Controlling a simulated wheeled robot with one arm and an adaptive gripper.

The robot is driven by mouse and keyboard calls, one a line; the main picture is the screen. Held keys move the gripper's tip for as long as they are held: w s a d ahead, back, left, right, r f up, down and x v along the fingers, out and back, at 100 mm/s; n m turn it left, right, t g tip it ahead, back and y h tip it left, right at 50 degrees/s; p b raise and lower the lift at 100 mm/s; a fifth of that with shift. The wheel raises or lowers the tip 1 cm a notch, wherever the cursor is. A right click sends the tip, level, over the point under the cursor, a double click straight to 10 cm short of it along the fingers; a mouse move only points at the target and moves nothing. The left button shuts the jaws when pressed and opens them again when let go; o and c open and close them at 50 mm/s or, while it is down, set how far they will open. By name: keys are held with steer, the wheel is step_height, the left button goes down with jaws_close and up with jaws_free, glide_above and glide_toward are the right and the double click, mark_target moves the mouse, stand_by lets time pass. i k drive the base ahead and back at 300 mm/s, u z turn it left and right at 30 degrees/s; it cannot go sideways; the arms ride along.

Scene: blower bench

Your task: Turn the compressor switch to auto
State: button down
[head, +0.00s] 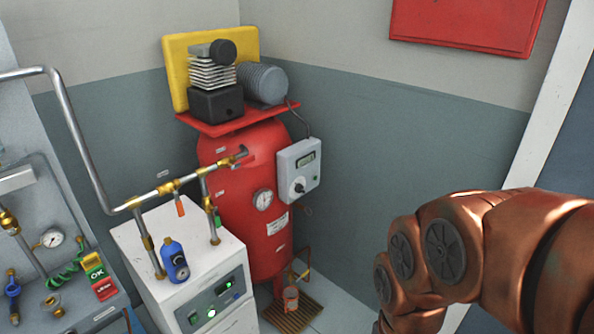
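The red compressor (240,185) stands upright in the corner of the room, with a motor and a finned pump on top. A light grey control box (284,172) is mounted on its right side. The box has a small display and, below it, a round dark switch knob (298,186) with a pale pointer. The markings around the knob are too small to read, so I cannot tell its setting. My copper-coloured arm fills the lower right of the head view, apart from the compressor. My gripper is not in view.
A white cabinet (190,250) with a lit panel and a blue bottle (174,259) stands in front of the compressor. Brass-fitted pipes (150,200) run above it. A grey panel with gauges (50,238) is at the left. The space right of the control box looks clear.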

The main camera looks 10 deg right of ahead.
mark_target(299, 188)
steer(key=z, duration=0.55)
steer(key=i, duration=0.35)
steer(key=u, duration=1.85)
